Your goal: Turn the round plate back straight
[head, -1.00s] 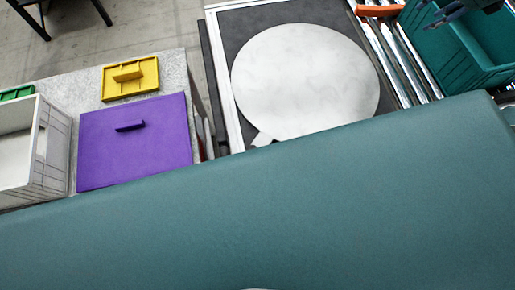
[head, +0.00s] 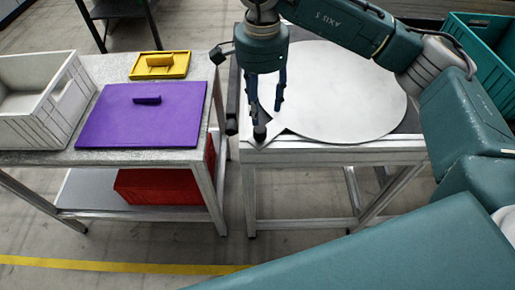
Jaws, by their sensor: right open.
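The round plate (head: 350,100) is a pale grey disc lying flat on a dark-topped metal stand. A narrow tab sticks out from its rim toward the stand's near left corner. My right gripper (head: 266,116) points down over the plate's left edge, by the tab. Its fingers are apart, and a dark knob-like piece shows at their lower end. I cannot tell whether the fingers touch the tab. My right arm hides part of the plate's far side. My left gripper is not in view.
Left of the stand is a table with a purple panel (head: 142,116), a yellow handled plate (head: 160,66) and a white crate (head: 35,103). A red box (head: 165,187) sits on its lower shelf. A teal bin (head: 482,62) stands at the far right.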

